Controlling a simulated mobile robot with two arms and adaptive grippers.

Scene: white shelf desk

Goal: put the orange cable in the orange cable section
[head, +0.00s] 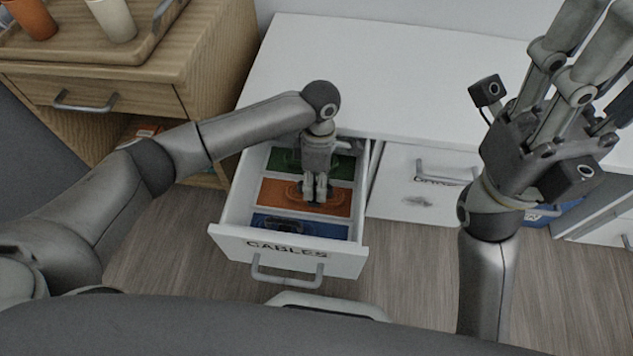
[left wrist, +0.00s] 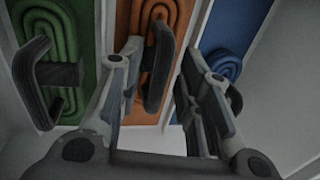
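An open drawer (head: 288,258) labelled CABLES has green (head: 335,165), orange (head: 278,192) and blue (head: 330,228) sections, from back to front. My left gripper (head: 315,190) reaches down over the orange section. In the left wrist view, an orange coiled cable (left wrist: 161,18) lies in the orange section. A dark piece (left wrist: 158,70) over the orange section shows between my left fingers. The fingers stand apart, with a gap to the right finger; contact on the left side is unclear. My right gripper (head: 590,45) is raised at the right; its fingertips are cut off.
A dark object (head: 283,224) lies in the blue section. A closed drawer (head: 410,188) is to the right. The white desk top (head: 390,80) behind is clear. A wooden cabinet (head: 150,80) with a tray and cups stands at the left.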

